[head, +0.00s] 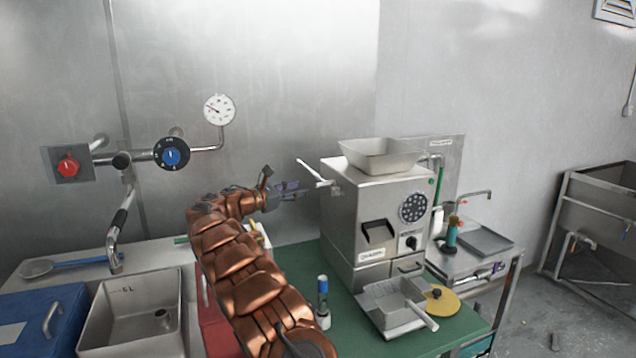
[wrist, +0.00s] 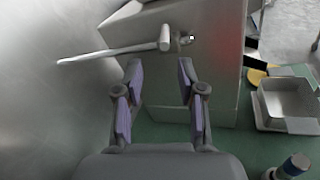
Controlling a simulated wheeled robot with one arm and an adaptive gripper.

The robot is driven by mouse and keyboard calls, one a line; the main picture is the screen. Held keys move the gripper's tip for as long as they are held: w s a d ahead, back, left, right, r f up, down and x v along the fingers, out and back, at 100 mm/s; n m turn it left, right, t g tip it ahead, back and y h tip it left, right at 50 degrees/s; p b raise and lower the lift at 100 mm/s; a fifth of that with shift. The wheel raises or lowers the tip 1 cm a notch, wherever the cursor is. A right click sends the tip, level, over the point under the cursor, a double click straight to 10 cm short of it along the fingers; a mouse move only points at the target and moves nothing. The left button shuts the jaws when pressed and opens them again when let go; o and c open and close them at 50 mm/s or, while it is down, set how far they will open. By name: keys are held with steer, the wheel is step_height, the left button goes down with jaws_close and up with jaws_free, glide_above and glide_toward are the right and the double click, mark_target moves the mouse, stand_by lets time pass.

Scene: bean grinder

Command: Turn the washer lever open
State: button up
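A thin metal lever (head: 311,169) sticks out from the left side of the steel grinder machine (head: 350,225). In the wrist view the lever (wrist: 110,52) runs left from a short cylindrical joint mounted on the machine's side wall. My gripper (head: 298,187) is close to that side wall, just below and left of the lever. In the wrist view my gripper (wrist: 159,78) has its two purple-padded fingers spread, with nothing between them. The lever lies beyond the fingertips and seems apart from them. I cannot read a label that names this lever as the washer's.
A green-topped table (head: 350,332) carries the machine, a metal scoop tray (head: 392,300) and a dark blue-capped bottle (head: 323,297). A sink (head: 135,315), tap (head: 122,222) and wall knobs (head: 171,157) are at left. A steel wall stands behind.

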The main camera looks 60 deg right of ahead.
mark_target(315, 186)
steer(key=shift+g, duration=0.5)
steer(key=shift+p+x, duration=1.35)
steer(key=shift+x, duration=2.55)
steer(key=shift+s+a+f, duration=0.1)
steer(key=shift+s+f, duration=0.05)
steer(key=shift+s, duration=0.05)
jaws_close()
